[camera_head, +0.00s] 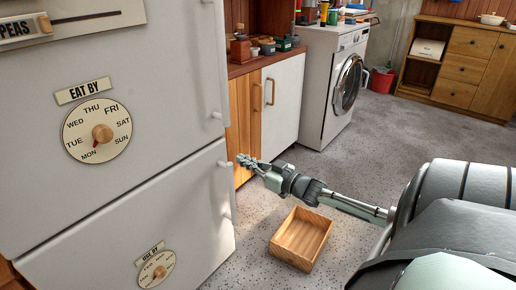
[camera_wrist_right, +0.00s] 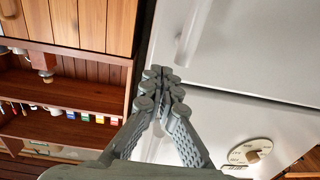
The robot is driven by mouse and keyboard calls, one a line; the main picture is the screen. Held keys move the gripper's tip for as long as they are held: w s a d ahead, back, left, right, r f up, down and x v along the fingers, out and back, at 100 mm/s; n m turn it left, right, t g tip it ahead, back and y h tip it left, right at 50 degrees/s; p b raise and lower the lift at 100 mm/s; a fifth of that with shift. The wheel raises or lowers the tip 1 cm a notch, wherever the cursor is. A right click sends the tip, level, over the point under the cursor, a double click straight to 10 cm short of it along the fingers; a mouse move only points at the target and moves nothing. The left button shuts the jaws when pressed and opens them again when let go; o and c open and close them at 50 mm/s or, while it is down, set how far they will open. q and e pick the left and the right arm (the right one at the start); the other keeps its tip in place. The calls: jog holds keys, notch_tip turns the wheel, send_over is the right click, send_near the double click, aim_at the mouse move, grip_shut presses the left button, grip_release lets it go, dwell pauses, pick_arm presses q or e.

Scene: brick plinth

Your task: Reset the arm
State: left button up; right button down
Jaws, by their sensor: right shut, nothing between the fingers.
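My right gripper (camera_head: 246,162) reaches in from the right side of the head view. It is shut and empty, in front of the white fridge's right edge, near the handle of its lower door. In the right wrist view its fingers (camera_wrist_right: 162,88) meet at the tips, with nothing between them. My left gripper does not show in either view.
A white fridge (camera_head: 190,110) with a dial fills the left. An open wooden box (camera_head: 292,262) lies on the speckled floor below my right arm. A wooden cabinet (camera_head: 243,120) and a washing machine (camera_head: 318,85) stand behind. Open floor (camera_head: 400,130) lies to the right.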

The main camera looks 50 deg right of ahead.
jog(key=s, duration=0.5)
jog(key=shift+s+d, duration=0.25)
jog(key=shift+s, duration=0.15)
jog(key=shift+f, duration=0.1)
jog(key=s+a+f+m+g+h+p, duration=0.1)
jog(key=s+a+f+g+h+p, duration=0.15)
jog(key=a+f+g, duration=0.35)
jog(key=s+a+f+g+h+p, duration=0.1)
jog(key=s+a+f, duration=0.3)
jog(key=f, duration=0.4)
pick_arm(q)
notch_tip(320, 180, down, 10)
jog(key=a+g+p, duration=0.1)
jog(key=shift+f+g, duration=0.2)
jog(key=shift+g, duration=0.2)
pick_arm(e)
jog(key=s+a+f+n+g, duration=0.1)
jog(key=s+a+f+g, duration=0.2)
jog(key=s+a+g, duration=0.5)
jog(key=s+a, duration=0.4)
jog(key=a, duration=0.1)
jog(key=shift+s+a+f, duration=0.2)
jog(key=shift+s+f, duration=0.05)
jog(key=shift+s, duration=0.15)
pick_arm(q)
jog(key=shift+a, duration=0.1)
